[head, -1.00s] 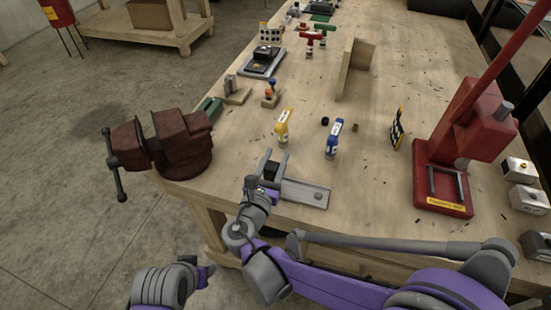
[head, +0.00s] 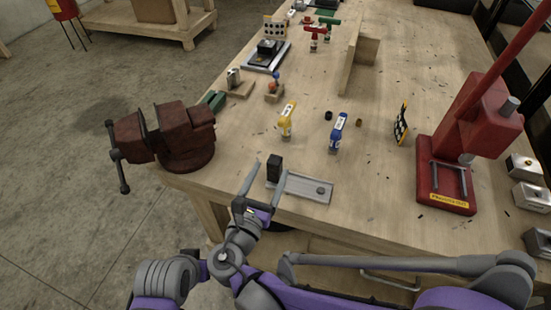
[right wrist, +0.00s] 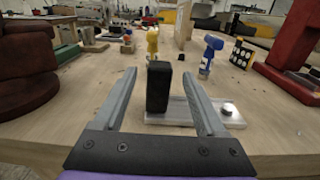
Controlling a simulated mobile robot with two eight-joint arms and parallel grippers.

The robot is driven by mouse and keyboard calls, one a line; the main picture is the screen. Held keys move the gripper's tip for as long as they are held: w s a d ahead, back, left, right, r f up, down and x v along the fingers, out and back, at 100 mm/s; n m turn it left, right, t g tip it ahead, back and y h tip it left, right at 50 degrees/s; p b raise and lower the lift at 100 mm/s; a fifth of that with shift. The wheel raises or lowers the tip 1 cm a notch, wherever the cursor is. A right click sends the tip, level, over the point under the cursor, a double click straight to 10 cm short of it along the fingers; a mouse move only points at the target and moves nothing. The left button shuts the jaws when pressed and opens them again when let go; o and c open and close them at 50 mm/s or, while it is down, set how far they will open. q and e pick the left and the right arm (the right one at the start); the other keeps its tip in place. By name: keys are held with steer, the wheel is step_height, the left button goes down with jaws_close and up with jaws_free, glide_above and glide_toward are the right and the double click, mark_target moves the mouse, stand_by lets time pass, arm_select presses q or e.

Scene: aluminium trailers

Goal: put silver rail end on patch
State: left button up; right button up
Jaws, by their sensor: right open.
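A silver rail piece (head: 312,190) lies flat near the front edge of the workbench, with a round knob at its right end. A black upright block (head: 274,166) stands at its left end; whether they are joined I cannot tell. My right gripper (head: 270,166) is open and empty, its fingers pointing at the block. In the right wrist view the block (right wrist: 158,88) appears between the open fingers (right wrist: 158,72), apart from both, with the rail plate (right wrist: 205,112) partly behind the right finger. I cannot make out a patch for certain. My left gripper is not in view.
A red vise (head: 180,140) stands at the bench's left corner. A red press (head: 460,150) is at the right, beside several metal blocks (head: 530,196). Bare wood (head: 370,185) lies right of the rail.

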steer(key=shift+v, duration=2.3)
